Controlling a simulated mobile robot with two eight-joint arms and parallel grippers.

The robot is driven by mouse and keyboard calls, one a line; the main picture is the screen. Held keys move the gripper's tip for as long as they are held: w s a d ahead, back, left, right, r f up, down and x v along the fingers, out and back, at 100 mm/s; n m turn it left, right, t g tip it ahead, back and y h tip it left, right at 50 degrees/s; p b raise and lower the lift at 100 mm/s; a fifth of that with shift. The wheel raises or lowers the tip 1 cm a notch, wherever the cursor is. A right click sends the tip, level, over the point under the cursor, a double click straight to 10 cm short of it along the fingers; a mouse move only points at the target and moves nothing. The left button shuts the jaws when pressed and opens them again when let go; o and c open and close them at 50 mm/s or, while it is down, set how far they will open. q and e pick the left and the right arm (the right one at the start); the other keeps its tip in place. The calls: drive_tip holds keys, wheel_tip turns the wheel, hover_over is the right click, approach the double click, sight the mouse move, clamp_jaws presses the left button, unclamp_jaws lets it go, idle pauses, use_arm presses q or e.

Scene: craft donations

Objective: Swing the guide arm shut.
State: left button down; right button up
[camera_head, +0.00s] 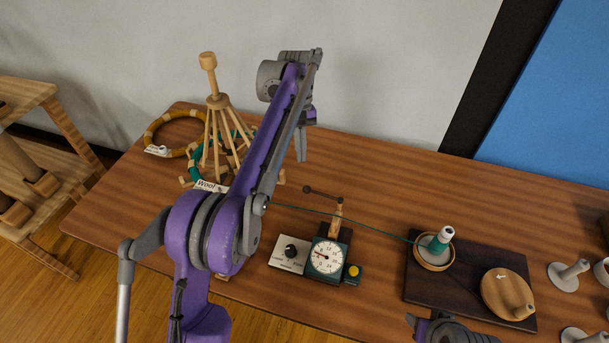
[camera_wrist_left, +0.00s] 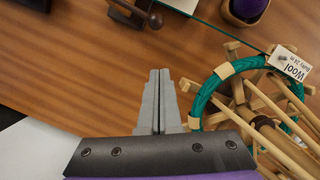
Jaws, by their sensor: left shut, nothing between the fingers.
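The guide arm (camera_head: 323,194) is a thin dark rod with a round knob at its left end. It reaches left from the top of a short wooden post (camera_head: 337,214) behind the dial. In the left wrist view, a dark arm with a round end (camera_wrist_left: 134,14) shows at the top edge, apart from the fingers. My left gripper (camera_head: 302,158) is shut and empty, fingers down, behind and slightly left of the guide arm. Its closed fingers also show in the left wrist view (camera_wrist_left: 158,75). Part of my right arm shows at the bottom edge; its fingers are hidden.
A green thread (camera_head: 375,226) runs to a green spool (camera_head: 440,240). A wooden swift (camera_head: 215,125) with a green skein stands left, partly behind my arm. Bare table lies behind the thread.

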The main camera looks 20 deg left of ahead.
sight(323, 194)
use_arm(q)
drive_tip(key=shift+s+d+f, duration=0.35)
drive_tip(key=shift+s+f, duration=0.25)
drive_tip(key=shift+s, duration=0.05)
drive_tip(key=shift+s+d+f, duration=0.35)
drive_tip(key=shift+s+f, duration=0.25)
drive_tip(key=shift+s, duration=0.05)
drive_tip(key=shift+s+d+f, duration=0.35)
drive_tip(key=shift+s+f, duration=0.25)
drive_tip(key=shift+s, duration=0.05)
